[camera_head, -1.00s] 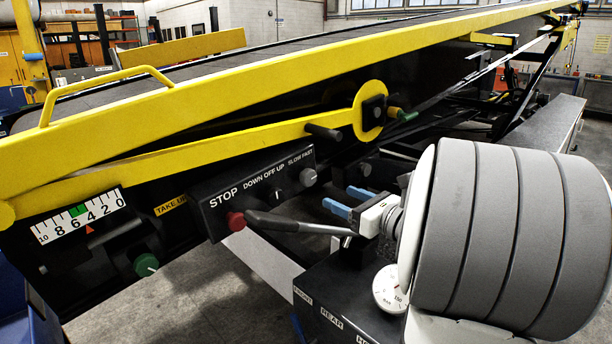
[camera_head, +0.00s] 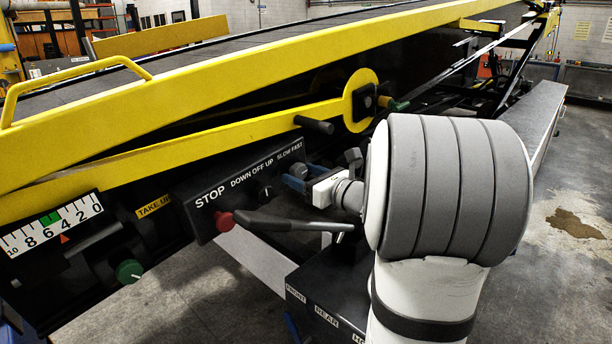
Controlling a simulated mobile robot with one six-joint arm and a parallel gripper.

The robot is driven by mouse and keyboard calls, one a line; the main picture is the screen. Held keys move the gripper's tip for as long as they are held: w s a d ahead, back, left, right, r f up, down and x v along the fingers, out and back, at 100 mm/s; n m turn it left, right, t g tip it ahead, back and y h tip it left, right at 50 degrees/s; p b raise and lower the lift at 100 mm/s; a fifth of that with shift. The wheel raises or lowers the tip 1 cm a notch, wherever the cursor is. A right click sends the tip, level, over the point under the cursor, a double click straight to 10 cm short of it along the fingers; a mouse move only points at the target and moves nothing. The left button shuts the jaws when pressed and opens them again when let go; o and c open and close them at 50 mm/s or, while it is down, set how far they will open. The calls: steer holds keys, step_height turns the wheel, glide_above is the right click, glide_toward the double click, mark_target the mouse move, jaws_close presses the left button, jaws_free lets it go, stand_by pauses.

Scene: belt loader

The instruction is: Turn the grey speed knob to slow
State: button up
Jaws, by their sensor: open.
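The dark control panel (camera_head: 212,212) carries the labels STOP, DOWN OFF UP and SLOW FAST. The grey speed knob (camera_head: 298,170) is under the SLOW FAST label, at the panel's right end. It is largely covered by my gripper, so its pointer cannot be read. My gripper (camera_head: 297,178), with blue fingertips and a white body, is open at the knob. I cannot tell whether the fingers touch it.
A red stop button (camera_head: 225,221) and a black selector knob (camera_head: 265,192) are left on the panel. A dark lever (camera_head: 290,224) extends below my gripper. A green knob (camera_head: 130,271) is lower left. The yellow rail (camera_head: 240,130) runs above.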

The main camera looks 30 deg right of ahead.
steer(key=shift+c, duration=0.2)
steer(key=c, duration=0.9)
